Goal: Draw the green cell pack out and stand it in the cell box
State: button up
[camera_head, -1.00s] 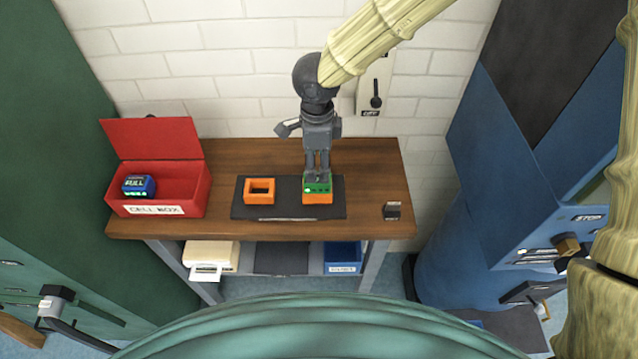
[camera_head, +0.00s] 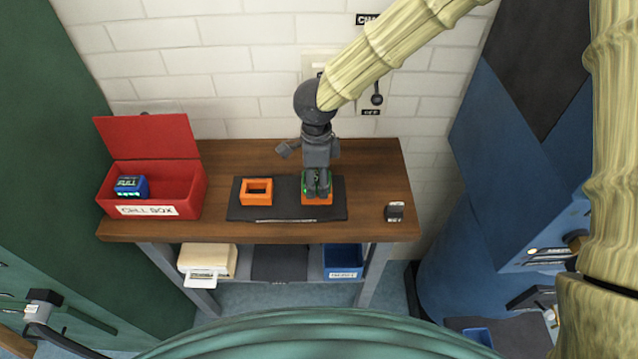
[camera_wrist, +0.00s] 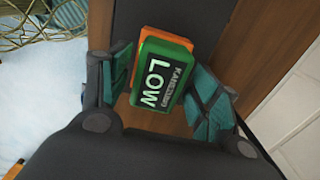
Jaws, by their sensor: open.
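The green cell pack (camera_wrist: 160,77) sits in an orange socket (camera_head: 317,202) at the right of a black mat. In the wrist view its top reads LOW, and the orange rim shows around its far side. My gripper (camera_head: 318,190) points down over the pack, and its fingers hide most of the pack in the head view. In the wrist view the open fingers (camera_wrist: 160,90) stand on either side of the pack, with a gap visible at the left. The red cell box (camera_head: 192,197) stands with its lid open at the table's left and holds a blue pack (camera_head: 131,187).
An empty orange socket (camera_head: 256,192) lies on the black mat (camera_head: 286,212), left of the green pack. A small dark block (camera_head: 394,211) is at the table's right. A white brick wall with a switch panel stands behind. The wooden table (camera_head: 220,230) is clear between box and mat.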

aim_at(317, 177)
jog(key=shift+s+r, duration=0.1)
jog(key=shift+s, duration=0.05)
jog(key=c, duration=1.1)
jog(key=shift+o, duration=0.2)
jog(key=shift+r+p, duration=0.65)
jog(key=shift+p, duration=0.4)
jog(key=shift+r+p, duration=1.75)
jog(key=shift+p, duration=0.45)
